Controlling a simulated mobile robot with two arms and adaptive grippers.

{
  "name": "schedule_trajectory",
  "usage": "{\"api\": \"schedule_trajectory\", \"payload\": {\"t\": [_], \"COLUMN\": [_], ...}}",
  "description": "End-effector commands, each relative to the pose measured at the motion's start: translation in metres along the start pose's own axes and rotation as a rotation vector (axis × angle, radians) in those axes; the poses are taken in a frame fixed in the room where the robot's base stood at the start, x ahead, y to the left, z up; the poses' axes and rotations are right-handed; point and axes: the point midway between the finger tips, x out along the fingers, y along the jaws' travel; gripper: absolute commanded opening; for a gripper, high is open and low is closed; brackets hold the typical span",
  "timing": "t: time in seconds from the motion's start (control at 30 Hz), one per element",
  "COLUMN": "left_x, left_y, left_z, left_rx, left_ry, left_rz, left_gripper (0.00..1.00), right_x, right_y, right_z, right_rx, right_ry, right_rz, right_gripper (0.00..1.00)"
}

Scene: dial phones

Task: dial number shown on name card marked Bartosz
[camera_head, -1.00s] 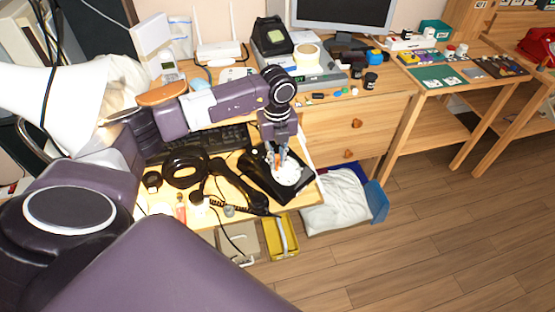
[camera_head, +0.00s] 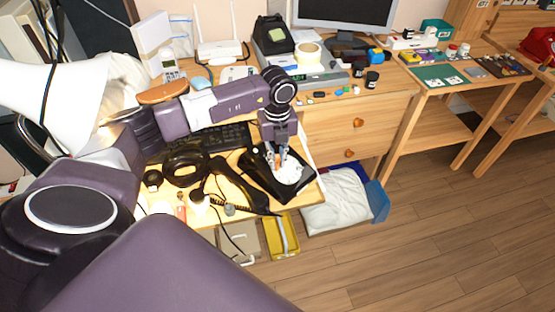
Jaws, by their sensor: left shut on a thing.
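A black dial phone (camera_head: 262,184) with a white round dial (camera_head: 291,171) sits at the front right corner of the wooden desk. Its black handset (camera_head: 238,198) lies off the phone to its left, with a coiled cord. My left gripper (camera_head: 277,164) points down from above, its fingertips at the left side of the dial. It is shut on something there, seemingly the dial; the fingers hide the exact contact. The dial's numbers are too small to read. No card with the name Bartosz can be made out. My right gripper is not in view.
A black keyboard (camera_head: 220,137) lies behind the phone, and a black ring-shaped object (camera_head: 185,163) lies to the left. A yellow box (camera_head: 282,236) and a white bag (camera_head: 338,204) are below the desk edge. The floor at the right is clear.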

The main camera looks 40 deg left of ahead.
Motion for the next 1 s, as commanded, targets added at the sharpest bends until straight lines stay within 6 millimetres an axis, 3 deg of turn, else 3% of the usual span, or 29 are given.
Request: {"api": "schedule_trajectory", "payload": {"t": [1.0], "left_x": [-0.005], "left_y": [-0.006], "left_z": [0.017], "left_rx": [-0.002], "left_ry": [-0.002], "left_rz": [-0.002], "left_gripper": [0.0], "right_x": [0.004], "right_y": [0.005], "right_z": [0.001], "right_rx": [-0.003], "right_ry": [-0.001], "right_rz": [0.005], "right_gripper": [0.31]}}
